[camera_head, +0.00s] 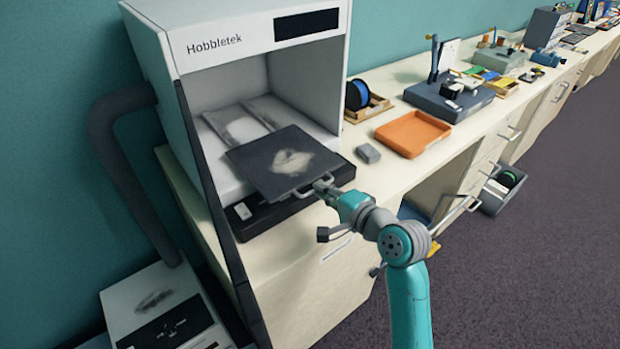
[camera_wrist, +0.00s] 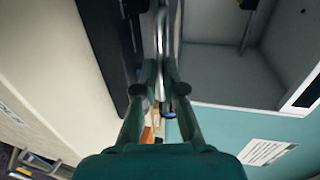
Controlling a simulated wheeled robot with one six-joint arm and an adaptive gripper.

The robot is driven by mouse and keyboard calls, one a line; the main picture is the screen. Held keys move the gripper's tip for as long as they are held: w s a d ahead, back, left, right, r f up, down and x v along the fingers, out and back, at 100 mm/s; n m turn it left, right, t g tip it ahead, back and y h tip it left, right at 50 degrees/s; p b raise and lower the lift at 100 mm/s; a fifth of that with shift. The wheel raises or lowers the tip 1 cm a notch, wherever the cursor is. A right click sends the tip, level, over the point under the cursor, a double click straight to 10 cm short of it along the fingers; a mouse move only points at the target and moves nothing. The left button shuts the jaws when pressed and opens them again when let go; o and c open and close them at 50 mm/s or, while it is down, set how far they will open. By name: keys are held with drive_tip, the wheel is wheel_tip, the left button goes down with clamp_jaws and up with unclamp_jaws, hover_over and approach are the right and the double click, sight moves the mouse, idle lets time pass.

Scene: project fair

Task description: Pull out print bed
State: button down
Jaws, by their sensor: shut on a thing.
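The print bed (camera_head: 268,160) is a dark square plate with a pale smudge in its middle. It sits partly out of the front of the white Hobbletek printer (camera_head: 170,60), over the black front base (camera_head: 262,217). A metal handle (camera_head: 303,190) is on its front edge. My gripper (camera_head: 321,186) is at that edge, shut on the handle. In the wrist view the fingers (camera_wrist: 160,72) close around the handle bar (camera_wrist: 161,35). The bed's rear edge lies over two pale rails (camera_head: 238,122) inside the chamber.
A dark hose (camera_head: 112,150) runs down at left. Open floor (camera_head: 530,260) lies at right.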

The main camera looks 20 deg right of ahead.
drive_tip(key=shift+f+v, duration=0.15)
drive_tip(key=shift+v, duration=0.65)
drive_tip(key=shift+f+v, duration=0.2)
drive_tip(key=shift+v, duration=0.65)
drive_tip(key=c, duration=1.5)
unclamp_jaws()
drive_tip(key=shift+c, duration=0.2)
drive_tip(key=v, duration=1.2)
drive_tip(key=shift+f, duration=0.1)
